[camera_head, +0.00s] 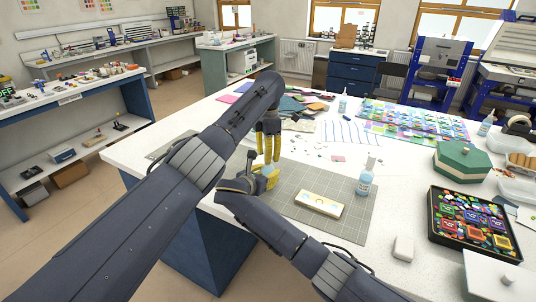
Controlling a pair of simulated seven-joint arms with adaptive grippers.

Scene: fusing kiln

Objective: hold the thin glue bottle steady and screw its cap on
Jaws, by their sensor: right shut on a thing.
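My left gripper (268,158) reaches down over the left part of the grey cutting mat (323,222), its yellow fingers pointing down. Whether they touch anything is too small to tell. My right gripper (267,176) is just below it, low over the mat, with its yellow fingers shut on a small pale thing (268,170), apparently the thin glue bottle. The fingers hide most of it, and I cannot make out its cap. Another bottle with a pale blue label (365,184) stands upright on the mat's right side, apart from both grippers.
A cream box (319,204) lies on the mat. A black tray of coloured glass (473,224), a green hexagonal box (462,161) and a white block (403,248) are at the right. More bottles (342,104) (486,126) stand farther back. The mat's front right is clear.

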